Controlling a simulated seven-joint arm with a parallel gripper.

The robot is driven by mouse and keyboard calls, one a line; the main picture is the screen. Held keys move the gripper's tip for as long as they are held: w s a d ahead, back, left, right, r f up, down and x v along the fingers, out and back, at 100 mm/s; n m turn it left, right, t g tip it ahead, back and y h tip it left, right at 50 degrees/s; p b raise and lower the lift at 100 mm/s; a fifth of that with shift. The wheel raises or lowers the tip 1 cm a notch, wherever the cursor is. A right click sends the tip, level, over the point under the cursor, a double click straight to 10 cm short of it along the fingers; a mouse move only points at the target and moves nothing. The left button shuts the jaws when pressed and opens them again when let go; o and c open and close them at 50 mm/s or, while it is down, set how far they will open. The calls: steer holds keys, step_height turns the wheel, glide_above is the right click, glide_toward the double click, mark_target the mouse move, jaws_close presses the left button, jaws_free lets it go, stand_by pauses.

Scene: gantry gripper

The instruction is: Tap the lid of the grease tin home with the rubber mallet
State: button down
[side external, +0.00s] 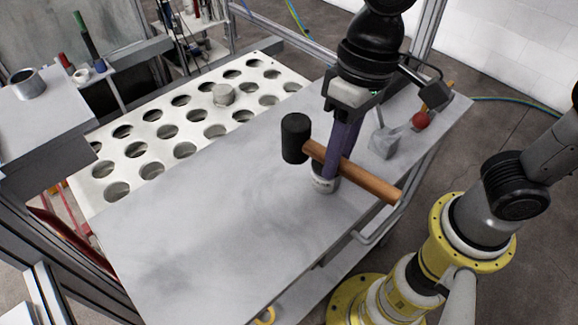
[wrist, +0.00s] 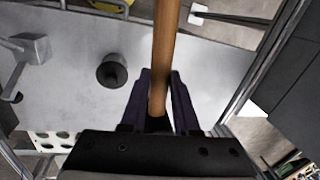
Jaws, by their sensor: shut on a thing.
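The rubber mallet has a black head (side external: 296,138) and a wooden handle (side external: 372,184). My gripper (side external: 335,160) is shut on the handle, close to the head, with the mallet held roughly level above the table. In the wrist view the handle (wrist: 163,50) runs up between my purple fingers (wrist: 160,95), and the head is mostly hidden. The small round grease tin (side external: 323,184) stands on the table below the handle, partly covered by my fingers. In the wrist view the tin (wrist: 112,70) looks dark, left of the handle. How its lid sits cannot be told.
A grey block (side external: 384,142) and a red ball-ended tool (side external: 421,121) lie at the table's right end. The table's near left part (side external: 190,240) is clear.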

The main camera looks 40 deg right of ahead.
steer(key=s+d+r+m, duration=0.1)
steer(key=d+r, duration=0.1)
steer(key=d, duration=0.4)
steer(key=shift+d, duration=0.3)
steer(key=shift+s+r, duration=0.1)
steer(key=shift+f, duration=2.75)
steer(key=shift+f, duration=0.15)
steer(key=shift+f, duration=0.6)
steer(key=shift+r, duration=1.05)
